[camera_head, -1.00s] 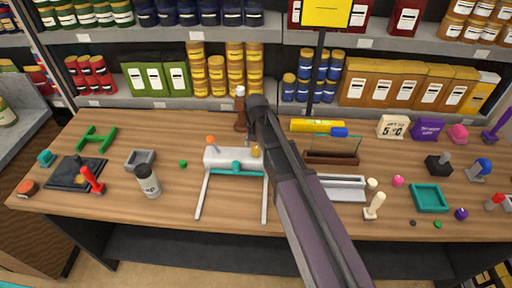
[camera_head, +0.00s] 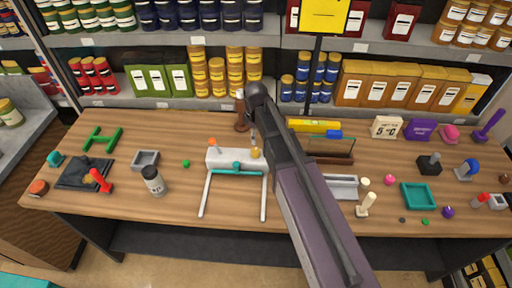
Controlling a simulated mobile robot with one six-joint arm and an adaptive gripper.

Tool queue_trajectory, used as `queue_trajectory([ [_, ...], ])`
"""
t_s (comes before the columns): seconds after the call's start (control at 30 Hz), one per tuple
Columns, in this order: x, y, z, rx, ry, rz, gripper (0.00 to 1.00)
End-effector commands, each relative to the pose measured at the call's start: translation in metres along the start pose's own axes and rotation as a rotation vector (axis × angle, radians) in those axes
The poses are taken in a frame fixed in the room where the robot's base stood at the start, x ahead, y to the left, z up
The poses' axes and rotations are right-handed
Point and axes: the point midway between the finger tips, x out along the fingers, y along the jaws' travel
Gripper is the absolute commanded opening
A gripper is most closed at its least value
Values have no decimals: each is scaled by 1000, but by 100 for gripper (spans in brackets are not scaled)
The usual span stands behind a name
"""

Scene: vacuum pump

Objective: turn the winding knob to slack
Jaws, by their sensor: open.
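A white device (camera_head: 228,160) stands on the wooden table, left of my arm. It has a teal knob (camera_head: 236,168) at its front, an orange-tipped lever (camera_head: 213,144) at its left and a yellow ball (camera_head: 255,153) at its right end. Two pale legs run from it towards the table's front edge. I cannot tell from this view which part is the winding knob. My arm reaches in from the lower right, its dark rounded joint beyond the device. My gripper cannot be made out; the arm seems to hide it.
A brown bottle (camera_head: 241,112) stands close behind the device, near my arm. A white-and-black cup (camera_head: 153,180) and a grey tray (camera_head: 145,160) are to the left. A yellow level (camera_head: 312,125) lies to the right. The table in front of the device is clear.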

Motion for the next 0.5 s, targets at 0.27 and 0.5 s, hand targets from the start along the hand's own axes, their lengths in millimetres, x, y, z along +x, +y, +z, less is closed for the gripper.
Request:
queue_trajectory([
  [0.27,-25,0,0,401,0,0,87],
  [0.5,-41,0,0,720,0,0,87],
])
